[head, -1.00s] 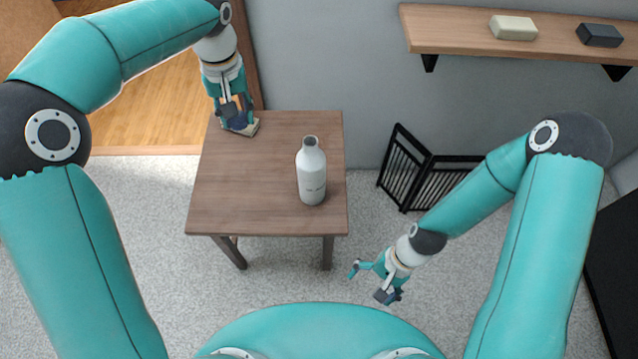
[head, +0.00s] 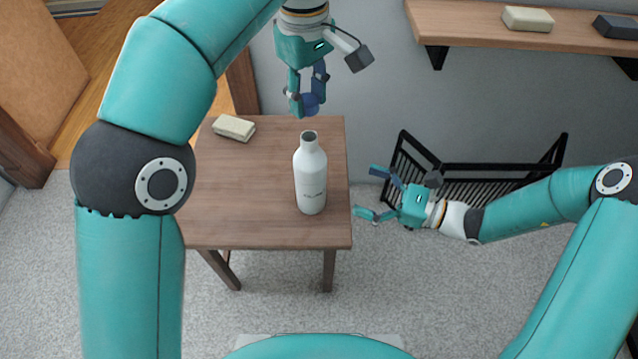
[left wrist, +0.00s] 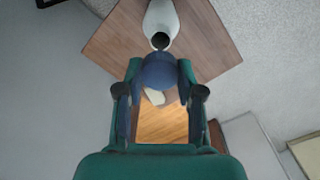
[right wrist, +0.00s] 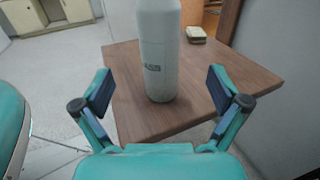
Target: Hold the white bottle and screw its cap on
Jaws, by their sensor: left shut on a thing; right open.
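The white bottle (head: 311,182) stands upright on the small wooden table, its dark mouth open at the top. My left gripper (head: 305,98) is shut on a blue cap (head: 311,105) and holds it above and just behind the bottle mouth, apart from it. The cap also shows between the fingers in the left wrist view (left wrist: 157,70), with the bottle (left wrist: 161,22) beyond it. My right gripper (head: 372,192) is open and empty to the right of the bottle. In the right wrist view the bottle (right wrist: 158,50) stands ahead, between the lines of the open fingers.
A cream block (head: 234,127) lies at the back left of the table (head: 235,205). A wall shelf (head: 460,25) with a cream block (head: 528,18) and a dark block (head: 615,26) is at upper right.

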